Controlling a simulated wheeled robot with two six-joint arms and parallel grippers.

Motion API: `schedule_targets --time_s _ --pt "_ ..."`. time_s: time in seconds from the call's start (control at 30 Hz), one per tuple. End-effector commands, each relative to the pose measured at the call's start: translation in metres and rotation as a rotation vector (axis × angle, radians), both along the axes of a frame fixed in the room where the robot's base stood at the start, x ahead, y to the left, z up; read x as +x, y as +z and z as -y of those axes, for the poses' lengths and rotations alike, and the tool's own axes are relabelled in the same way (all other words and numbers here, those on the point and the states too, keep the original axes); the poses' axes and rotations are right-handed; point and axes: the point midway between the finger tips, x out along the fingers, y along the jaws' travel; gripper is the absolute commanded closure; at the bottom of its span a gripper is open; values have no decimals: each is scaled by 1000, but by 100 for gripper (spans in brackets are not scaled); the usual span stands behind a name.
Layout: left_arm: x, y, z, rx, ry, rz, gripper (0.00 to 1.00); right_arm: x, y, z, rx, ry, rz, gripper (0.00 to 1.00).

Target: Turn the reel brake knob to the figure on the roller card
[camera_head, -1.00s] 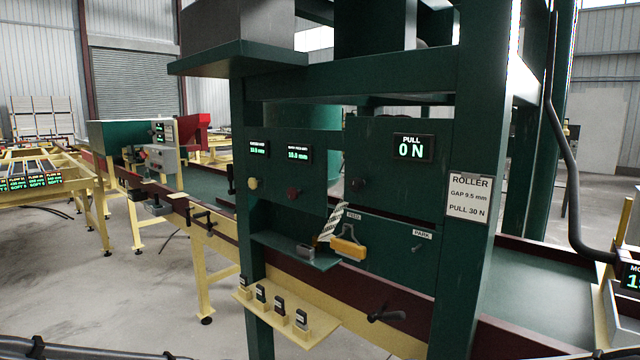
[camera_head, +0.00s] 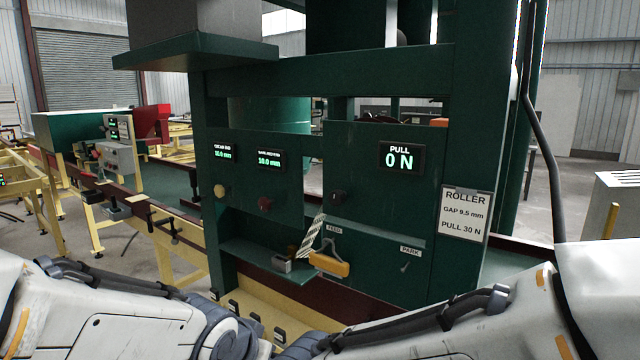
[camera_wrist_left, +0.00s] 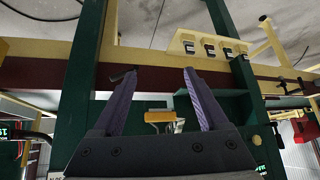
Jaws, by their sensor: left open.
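The roller card (camera_head: 465,213) on the green post at right reads "ROLLER, GAP 9.5 mm, PULL 30 N". The pull display (camera_head: 402,157) reads 0 N. A dark knob (camera_head: 338,197) sits below and left of that display, on the same green panel; its pointer setting is too small to read. In the left wrist view my left gripper (camera_wrist_left: 157,75) is open, its two purple fingers apart with nothing between the tips. In the head view both my arms cross the bottom of the picture, but neither gripper's fingers show.
The overhead green box (camera_head: 195,52) overhangs.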

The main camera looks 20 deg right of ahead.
Motion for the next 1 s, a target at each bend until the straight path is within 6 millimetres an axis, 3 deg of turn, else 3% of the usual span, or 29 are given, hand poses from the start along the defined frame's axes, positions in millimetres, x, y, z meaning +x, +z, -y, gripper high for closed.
schedule_targets --time_s 0.03,0.1,0.2,0.3,0.53,0.77,1.0 --pt "40 33 18 -63 -2 94 24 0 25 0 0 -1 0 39" --pt "89 66 44 -170 -25 232 24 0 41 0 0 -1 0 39" --pt "139 109 77 -326 -83 392 24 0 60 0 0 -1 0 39" --pt "168 142 102 -470 -155 505 24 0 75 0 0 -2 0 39" --pt "187 177 125 -669 -273 615 24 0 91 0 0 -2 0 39" --pt "199 182 143 -699 -294 627 24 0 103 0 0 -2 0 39" --pt "226 183 179 -697 -293 627 24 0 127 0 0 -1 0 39"
